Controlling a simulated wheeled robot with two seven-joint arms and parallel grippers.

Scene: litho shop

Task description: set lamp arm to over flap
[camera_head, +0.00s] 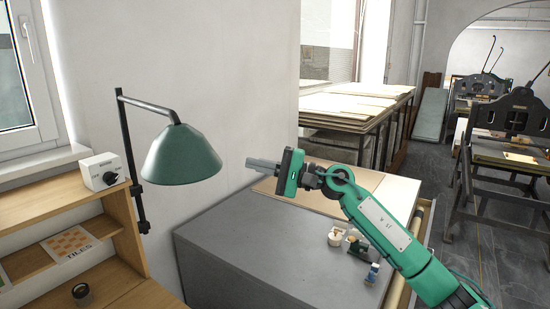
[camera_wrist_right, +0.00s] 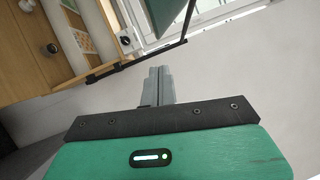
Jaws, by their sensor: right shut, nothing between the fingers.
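The arm joins a black upright post (camera_head: 129,150) beside the wooden desk. The shade hangs between the desk and the grey cabinet. My right gripper (camera_head: 250,163) is shut and empty, to the right of the shade and apart from it, with its fingers pointing left. In the right wrist view my right gripper (camera_wrist_right: 160,72) is shut, with part of the green shade (camera_wrist_right: 165,12) above it. The wooden surface at the desk's front (camera_head: 150,297) may be the flap. My left gripper is out of view.
The wooden desk (camera_head: 75,204) holds a white box with a black knob (camera_head: 101,171), a tiles booklet (camera_head: 70,243) and a dark round object (camera_head: 82,294). The grey cabinet top (camera_head: 240,240) carries small items on its right. A wall stands behind the lamp.

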